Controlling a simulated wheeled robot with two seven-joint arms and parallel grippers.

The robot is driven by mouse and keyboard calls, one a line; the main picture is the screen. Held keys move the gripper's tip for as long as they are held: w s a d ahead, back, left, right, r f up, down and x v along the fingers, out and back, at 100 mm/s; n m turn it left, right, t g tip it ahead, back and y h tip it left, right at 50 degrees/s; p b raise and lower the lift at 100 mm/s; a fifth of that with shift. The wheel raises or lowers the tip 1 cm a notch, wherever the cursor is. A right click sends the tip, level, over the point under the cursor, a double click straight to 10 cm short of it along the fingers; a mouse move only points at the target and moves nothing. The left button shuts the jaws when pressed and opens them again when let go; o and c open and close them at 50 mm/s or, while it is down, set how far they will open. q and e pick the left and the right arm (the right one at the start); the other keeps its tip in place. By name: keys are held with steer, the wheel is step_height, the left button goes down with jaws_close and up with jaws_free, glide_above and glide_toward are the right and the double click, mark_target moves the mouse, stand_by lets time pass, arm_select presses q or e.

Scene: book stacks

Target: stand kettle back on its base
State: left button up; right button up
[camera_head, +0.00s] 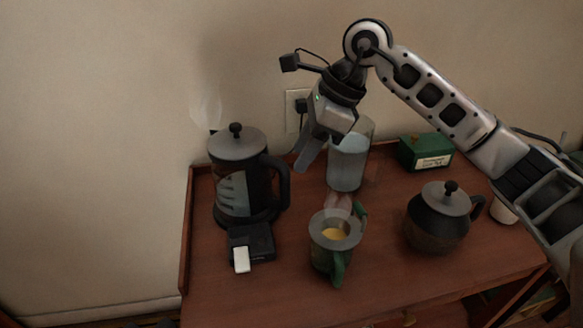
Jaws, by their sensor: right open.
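The kettle (240,180), dark with a grey lid and a black knob, stands upright at the left of the wooden table, its handle to the right. A dark rim shows under it; I cannot tell whether this is a separate base. A black block (262,240) with a small white piece (241,259) lies just in front of the kettle. My right gripper (314,150) is open and empty, pointing down above the table, right of the kettle and apart from it. It partly overlaps the glass jug in view. My left gripper is out of view.
The glass jug (347,168) stands behind a green mug (334,246) with yellow liquid. A dark teapot (437,220) stands right of the mug. A green box (426,153) is at the back. A wall outlet (292,115) is behind the table. The front left tabletop (230,300) is clear.

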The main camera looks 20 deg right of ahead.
steer(key=shift+v, duration=2.1)
